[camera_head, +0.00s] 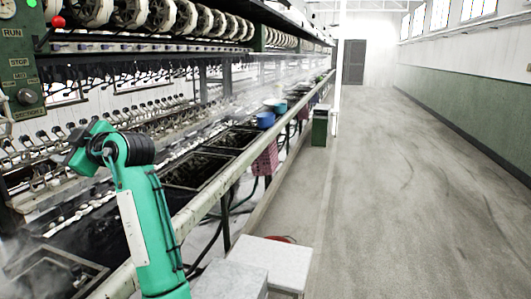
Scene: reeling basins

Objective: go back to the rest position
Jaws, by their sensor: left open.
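My left arm rises from the lower part of the view, green with a black joint at its top. My left gripper (77,157) is at the arm's upper end, pointing left over the near reeling basins, open, with nothing seen in it. Its fingertips are small and partly hidden. The reeling machine (130,108) runs along the left and into the distance. Dark basins (196,172) with murky contents line its front. My right gripper is not in view.
A control panel (18,60) with a red-knobbed lever stands at the far left. Pale blocks (270,258) stand low at the front. A pink basket (265,158) hangs beside the basins, near a blue bowl (265,119). A green bin (320,128) stands farther back. The right-hand floor is clear.

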